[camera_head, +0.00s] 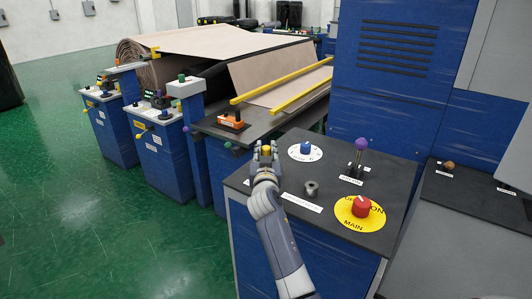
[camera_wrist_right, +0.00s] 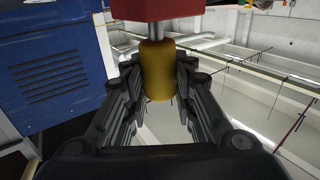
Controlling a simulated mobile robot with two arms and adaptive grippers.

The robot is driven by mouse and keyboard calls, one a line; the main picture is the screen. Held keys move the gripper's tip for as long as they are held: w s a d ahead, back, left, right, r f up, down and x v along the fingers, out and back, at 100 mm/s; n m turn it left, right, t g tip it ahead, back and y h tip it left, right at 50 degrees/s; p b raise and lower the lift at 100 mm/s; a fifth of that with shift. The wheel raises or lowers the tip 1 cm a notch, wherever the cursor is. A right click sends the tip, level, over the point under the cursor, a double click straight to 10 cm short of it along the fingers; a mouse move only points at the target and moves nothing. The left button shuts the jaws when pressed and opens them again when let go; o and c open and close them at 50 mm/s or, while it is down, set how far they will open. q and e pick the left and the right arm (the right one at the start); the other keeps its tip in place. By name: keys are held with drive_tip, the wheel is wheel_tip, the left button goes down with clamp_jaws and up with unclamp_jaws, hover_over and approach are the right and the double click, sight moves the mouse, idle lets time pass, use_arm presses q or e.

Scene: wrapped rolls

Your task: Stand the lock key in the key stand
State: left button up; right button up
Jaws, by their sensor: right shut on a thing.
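My right gripper (camera_head: 265,155) is above the left edge of the dark console top. It is shut on the lock key (camera_wrist_right: 158,72), whose yellow handle sits between both fingers in the right wrist view, with a metal shaft and a red block beyond it. In the head view only a small yellow bit of the key (camera_head: 267,149) shows. The key stand (camera_head: 311,188) looks like a small grey round socket on the console top, to the right of my gripper and apart from it. The key's far end is out of frame. My left gripper is not in view.
The console (camera_head: 275,205) also bears a blue knob (camera_head: 306,148) on a white disc, a purple-topped lever (camera_head: 361,145) and a red main switch (camera_head: 361,207) on a yellow disc. A tall blue cabinet (camera_head: 390,100) stands behind. An orange box (camera_head: 231,121) sits on the machine at left.

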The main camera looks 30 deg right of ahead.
drive_tip(key=shift+f, duration=0.2)
drive_tip(key=o, duration=1.1)
drive_tip(key=shift+o, duration=0.2)
drive_tip(key=shift+s+a, duration=0.15)
drive_tip(key=v, duration=0.7)
drive_tip(key=shift+f, duration=0.15)
